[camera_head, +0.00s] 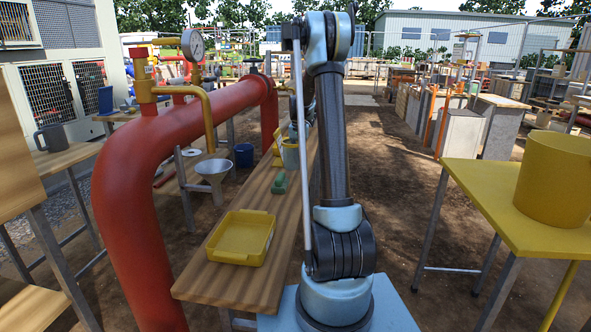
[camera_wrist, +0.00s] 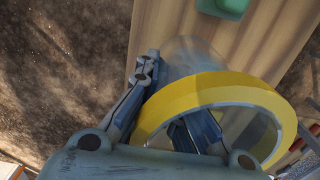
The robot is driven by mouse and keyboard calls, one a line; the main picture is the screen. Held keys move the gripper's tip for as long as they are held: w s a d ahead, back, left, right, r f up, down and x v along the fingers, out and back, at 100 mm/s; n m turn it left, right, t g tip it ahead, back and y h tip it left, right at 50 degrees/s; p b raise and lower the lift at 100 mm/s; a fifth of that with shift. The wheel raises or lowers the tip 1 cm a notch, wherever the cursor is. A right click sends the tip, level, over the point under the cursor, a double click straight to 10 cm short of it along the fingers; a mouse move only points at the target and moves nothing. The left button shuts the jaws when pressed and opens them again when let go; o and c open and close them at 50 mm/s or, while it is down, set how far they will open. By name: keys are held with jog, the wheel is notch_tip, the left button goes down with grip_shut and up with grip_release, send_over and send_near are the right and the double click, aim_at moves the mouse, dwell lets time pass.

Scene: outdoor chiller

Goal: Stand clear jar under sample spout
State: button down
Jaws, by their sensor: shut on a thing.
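The clear jar (camera_wrist: 191,55) has a wide yellow rim (camera_wrist: 215,88) in the wrist view. My gripper (camera_wrist: 165,100) is shut on its wall, one finger outside and the other seen inside the yellow rim. In the head view a pale vessel with yellow at its top, likely this jar (camera_head: 290,156), is over the far part of the wooden bench. My arm hides much of the gripper there. I cannot tell whether the jar touches the bench.
A yellow tray (camera_head: 241,238) lies on the near end of the wooden bench (camera_head: 225,278). A green block (camera_head: 279,182) sits beyond it. A thick red pipe (camera_head: 130,190) runs left of the bench. A blue bucket (camera_head: 244,155) stands behind. A yellow table with a yellow pot (camera_head: 555,180) is right.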

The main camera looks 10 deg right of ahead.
aim_at(298, 166)
jog(key=shift+s+a+f, duration=0.1)
jog(key=shift+f, duration=2.3)
jog(key=shift+f, duration=0.1)
jog(key=c, duration=1.7)
grip_release()
